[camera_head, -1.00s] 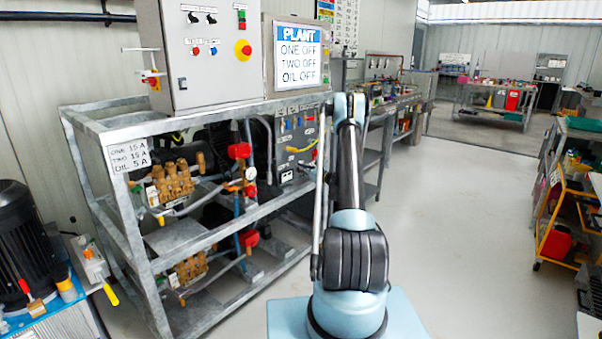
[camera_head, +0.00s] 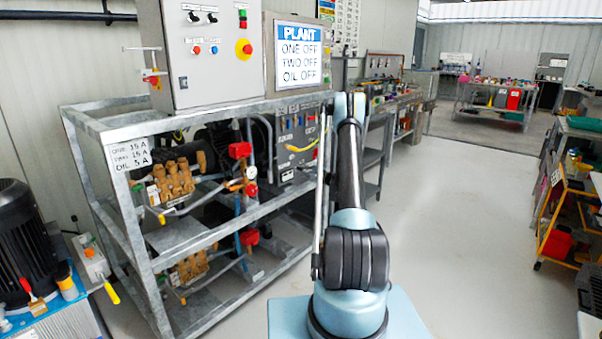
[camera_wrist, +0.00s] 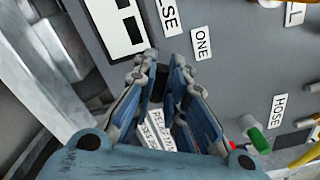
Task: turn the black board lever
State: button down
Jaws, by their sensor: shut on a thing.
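The grey board (camera_head: 300,135) with labels and small coloured fittings is on the pump frame, left of my arm in the head view. In the wrist view the same board (camera_wrist: 235,60) fills much of the picture, with labels such as ONE and HOSE. My gripper (camera_wrist: 166,75) is against the board just left of the ONE label. Its fingers are shut on a small dark piece, the black lever (camera_wrist: 165,78), which is mostly hidden between the fingertips. In the head view my gripper is hidden behind my arm.
A green-tipped fitting (camera_wrist: 259,140) and a yellow hose (camera_wrist: 304,158) are close to my gripper on the right. A galvanised frame (camera_wrist: 75,85) stands on the left. The control cabinet (camera_head: 205,75) and PLANT sign (camera_head: 298,55) are above the board. The floor right of my arm is clear.

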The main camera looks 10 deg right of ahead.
jog(key=n, duration=0.5)
jog(key=shift+s+a+f+n, duration=0.1)
jog(key=shift+s+f+n, duration=0.05)
jog(key=shift+f+n, duration=0.25)
dwell(0.4)
jog(key=c, duration=1.6)
grip_release()
jog(key=v, duration=1.2)
